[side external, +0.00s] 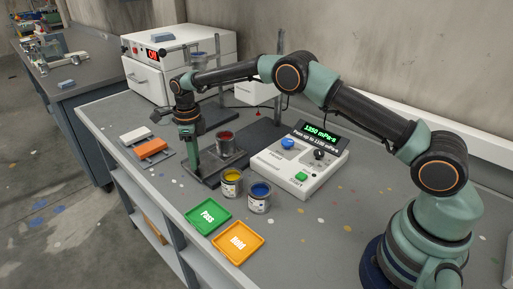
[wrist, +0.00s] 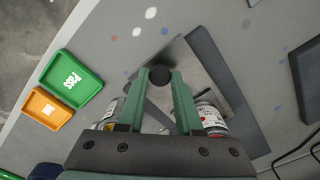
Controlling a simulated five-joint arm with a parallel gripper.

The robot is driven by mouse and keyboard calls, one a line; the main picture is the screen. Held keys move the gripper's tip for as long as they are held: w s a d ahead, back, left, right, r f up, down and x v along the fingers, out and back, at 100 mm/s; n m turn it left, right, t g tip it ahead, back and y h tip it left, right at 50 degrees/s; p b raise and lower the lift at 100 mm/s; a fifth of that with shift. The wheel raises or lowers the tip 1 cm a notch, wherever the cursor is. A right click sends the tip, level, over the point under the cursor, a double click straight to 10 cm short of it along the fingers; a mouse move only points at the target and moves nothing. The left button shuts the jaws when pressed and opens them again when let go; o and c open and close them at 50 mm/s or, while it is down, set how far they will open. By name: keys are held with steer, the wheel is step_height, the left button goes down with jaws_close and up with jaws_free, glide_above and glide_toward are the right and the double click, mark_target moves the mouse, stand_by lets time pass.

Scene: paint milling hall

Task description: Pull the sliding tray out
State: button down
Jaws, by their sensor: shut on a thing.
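The sliding tray (side external: 202,180) is a flat grey plate low on the bench, in front of the dark stand base. A metal pot of red paint (side external: 225,143) stands at its back part. My gripper (side external: 192,154) points down at the tray's left front side. In the wrist view my gripper (wrist: 160,73) is shut on a dark round knob (wrist: 160,75), with a finger on each side. The tray's metal plate (wrist: 188,60) shows beyond the knob.
Yellow (side external: 231,184) and blue (side external: 260,198) paint cans stand close in front of the tray. Green Pass (side external: 206,215) and orange Hold (side external: 237,243) trays lie nearer.

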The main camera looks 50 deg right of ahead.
steer(key=c, duration=0.6)
jaws_free()
steer(key=shift+r, duration=0.15)
steer(key=shift+r, duration=6)
